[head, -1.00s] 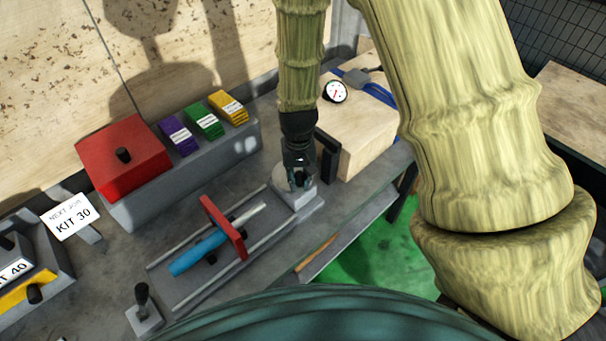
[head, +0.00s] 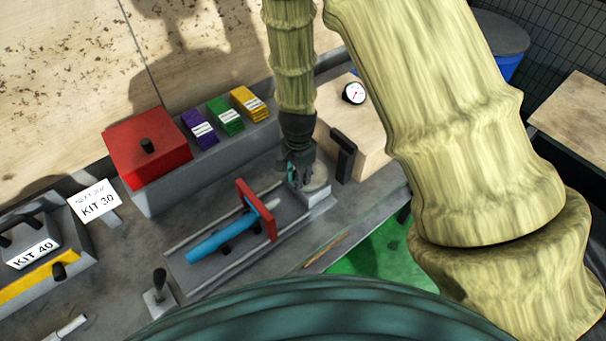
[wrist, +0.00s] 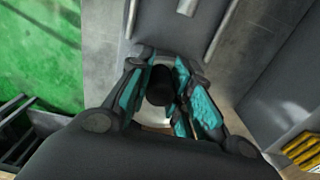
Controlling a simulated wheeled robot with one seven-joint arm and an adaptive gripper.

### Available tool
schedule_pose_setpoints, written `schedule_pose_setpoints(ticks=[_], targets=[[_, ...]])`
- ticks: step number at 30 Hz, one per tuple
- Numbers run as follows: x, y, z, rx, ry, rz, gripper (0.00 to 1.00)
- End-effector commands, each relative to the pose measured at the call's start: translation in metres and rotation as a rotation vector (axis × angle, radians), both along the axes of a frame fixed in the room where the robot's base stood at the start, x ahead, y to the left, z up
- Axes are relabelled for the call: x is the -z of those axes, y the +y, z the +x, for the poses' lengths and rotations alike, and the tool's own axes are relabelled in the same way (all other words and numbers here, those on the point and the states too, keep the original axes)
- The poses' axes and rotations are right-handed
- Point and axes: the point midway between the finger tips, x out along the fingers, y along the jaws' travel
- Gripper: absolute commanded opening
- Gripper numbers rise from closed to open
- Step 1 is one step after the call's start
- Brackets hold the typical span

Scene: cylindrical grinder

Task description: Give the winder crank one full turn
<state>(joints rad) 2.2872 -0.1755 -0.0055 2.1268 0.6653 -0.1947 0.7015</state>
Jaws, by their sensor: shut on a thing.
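The winder (head: 318,186) is a pale round disc on a grey block at the right end of the railed fixture. Its crank knob (wrist: 160,84) is dark and round and shows between my finger pads in the wrist view. My gripper (head: 298,172) points down over the left part of the disc and is shut on the knob. In the head view the fingers hide the knob. The disc (wrist: 155,127) is partly visible below the knob in the wrist view.
A red plate (head: 256,210) and blue cylinder (head: 215,241) sit on the rails left of the winder. A wooden block with a dial (head: 353,93) and a black handle (head: 342,155) stand close on the right. A red box (head: 147,153) and coloured packs stand behind.

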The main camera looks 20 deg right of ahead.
Motion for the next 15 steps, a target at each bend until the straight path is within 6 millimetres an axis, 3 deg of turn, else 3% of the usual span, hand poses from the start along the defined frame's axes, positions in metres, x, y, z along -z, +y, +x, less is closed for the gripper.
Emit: schedule_pose_setpoints(ticks=[15], targets=[[-0.004,0.008,0.023,0.49,-0.004,-0.002,0.0]])
